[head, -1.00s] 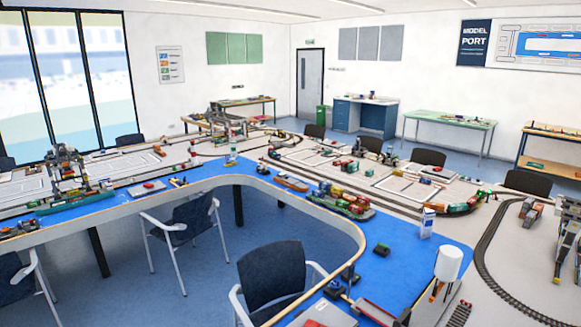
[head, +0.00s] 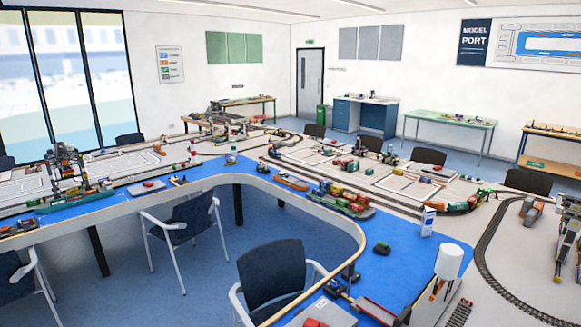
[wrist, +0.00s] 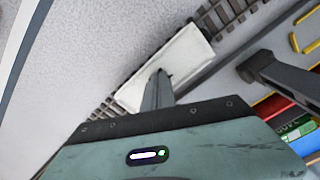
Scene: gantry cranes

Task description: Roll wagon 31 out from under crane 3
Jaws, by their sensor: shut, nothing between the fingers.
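In the wrist view, a white open-topped wagon (wrist: 185,48) sits on a dark rail track (wrist: 225,14). No number on it can be read. My gripper (wrist: 158,78) is shut, with its fingertips over the near part of the wagon's open top. I cannot tell whether they touch it. A dark grey leg with a foot (wrist: 285,73) stands to the right of the wagon; it may belong to a crane. In the head view, a grey crane (head: 570,240) is cut off at the right edge, and its number cannot be read. My gripper does not clearly show there.
Red, blue and green blocks (wrist: 292,125) lie close to the right of my gripper in the wrist view. A white cylinder (head: 449,262) stands near the front.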

